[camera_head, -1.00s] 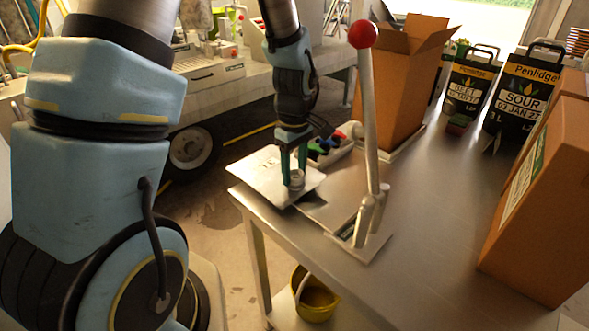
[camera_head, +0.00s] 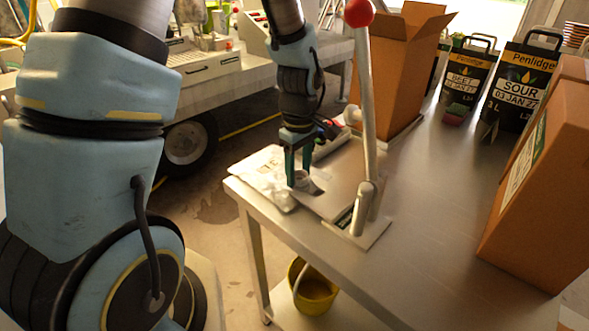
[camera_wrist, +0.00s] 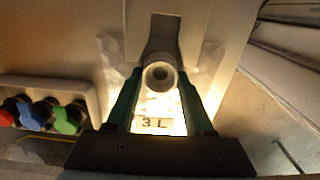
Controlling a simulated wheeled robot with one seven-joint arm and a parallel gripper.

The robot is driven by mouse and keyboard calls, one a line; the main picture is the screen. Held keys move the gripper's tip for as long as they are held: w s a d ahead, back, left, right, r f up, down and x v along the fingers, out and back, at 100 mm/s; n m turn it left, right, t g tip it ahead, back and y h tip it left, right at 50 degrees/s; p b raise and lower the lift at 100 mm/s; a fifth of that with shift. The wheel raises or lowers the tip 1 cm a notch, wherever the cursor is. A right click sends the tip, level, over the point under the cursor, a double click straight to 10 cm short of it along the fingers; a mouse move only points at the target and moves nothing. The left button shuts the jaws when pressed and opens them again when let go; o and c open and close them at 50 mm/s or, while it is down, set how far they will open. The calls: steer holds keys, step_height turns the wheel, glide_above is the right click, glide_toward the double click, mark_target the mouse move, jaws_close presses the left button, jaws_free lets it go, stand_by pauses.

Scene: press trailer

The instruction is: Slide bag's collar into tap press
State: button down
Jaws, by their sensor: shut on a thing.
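My gripper (camera_head: 299,182) is shut on the bag's round collar (camera_wrist: 159,75), with one green finger on each side of it. The bag (camera_head: 258,170) is pale and crumpled and lies by the table's near left corner. In the wrist view its lit part with a "3 L" label shows between the fingers. The tap press (camera_head: 342,187) has a flat metal plate and an upright lever (camera_head: 367,110) with a red ball (camera_head: 359,12). In the wrist view a dark slot (camera_wrist: 162,36) lies just beyond the collar. I cannot tell whether the collar is inside it.
A tray of coloured taps (camera_wrist: 45,112) sits left of my gripper in the wrist view. An open cardboard box (camera_head: 396,70) stands behind the press, and another box (camera_head: 540,190) at the right. Black Penlidge cartons (camera_head: 515,85) stand behind. A yellow bucket (camera_head: 314,290) is below the table.

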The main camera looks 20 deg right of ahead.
steer(key=shift+s+d, duration=0.4)
steer(key=shift+s, duration=0.35)
steer(key=shift+s+d, duration=0.45)
steer(key=shift+s, duration=0.3)
steer(key=shift+s+d, duration=0.4)
steer(key=shift+s, duration=0.35)
steer(key=shift+c, duration=1)
jaws_free()
steer(key=shift+f, duration=0.1)
steer(key=shift+a, duration=0.15)
